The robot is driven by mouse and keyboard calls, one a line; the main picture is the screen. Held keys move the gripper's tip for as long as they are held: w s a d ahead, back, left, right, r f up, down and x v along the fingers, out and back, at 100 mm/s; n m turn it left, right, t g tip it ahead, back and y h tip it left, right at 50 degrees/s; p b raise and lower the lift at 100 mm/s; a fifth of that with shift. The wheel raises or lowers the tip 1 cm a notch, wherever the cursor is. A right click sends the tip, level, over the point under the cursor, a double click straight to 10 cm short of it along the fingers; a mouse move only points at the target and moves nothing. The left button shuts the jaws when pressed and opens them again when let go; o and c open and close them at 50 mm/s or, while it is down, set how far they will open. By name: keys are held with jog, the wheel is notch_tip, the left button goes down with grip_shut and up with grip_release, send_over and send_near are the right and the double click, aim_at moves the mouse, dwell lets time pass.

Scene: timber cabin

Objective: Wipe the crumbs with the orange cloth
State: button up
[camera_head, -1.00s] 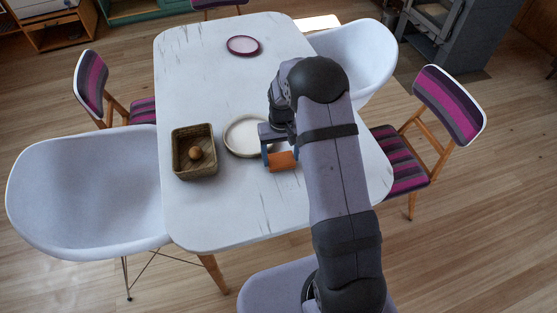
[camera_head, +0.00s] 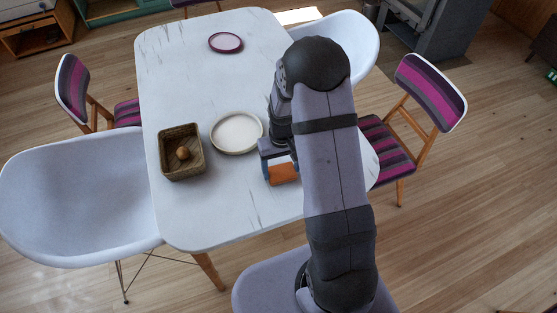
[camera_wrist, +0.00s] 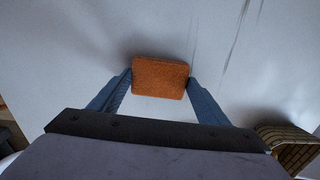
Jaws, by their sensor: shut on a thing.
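My gripper (camera_head: 281,169) is shut on the orange cloth (camera_head: 284,175), a small block-like pad. The cloth is at or just above the white tabletop, right of and nearer than the round plate; contact is unclear. In the wrist view my gripper (camera_wrist: 160,79) has one blue-grey finger on each side of the cloth (camera_wrist: 160,70). I cannot make out any crumbs in either view. My arm hides part of the table's right side.
The white table (camera_head: 230,220) also holds a cream plate (camera_head: 237,132), a woven basket (camera_head: 167,166) with a brown round item (camera_head: 183,153), and a purple-rimmed plate (camera_head: 225,42) at the far end. Chairs surround it. The front left tabletop is clear.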

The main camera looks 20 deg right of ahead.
jog(key=s, duration=0.3)
jog(key=shift+s, duration=0.2)
jog(key=shift+w+f, duration=0.1)
jog(key=shift+w, duration=5.15)
jog(key=shift+w+r, duration=0.25)
jog(key=shift+r, duration=0.05)
notch_tip(320, 180, up, 8)
jog(key=p, duration=0.5)
jog(key=shift+p, duration=0.4)
jog(key=shift+f, duration=0.15)
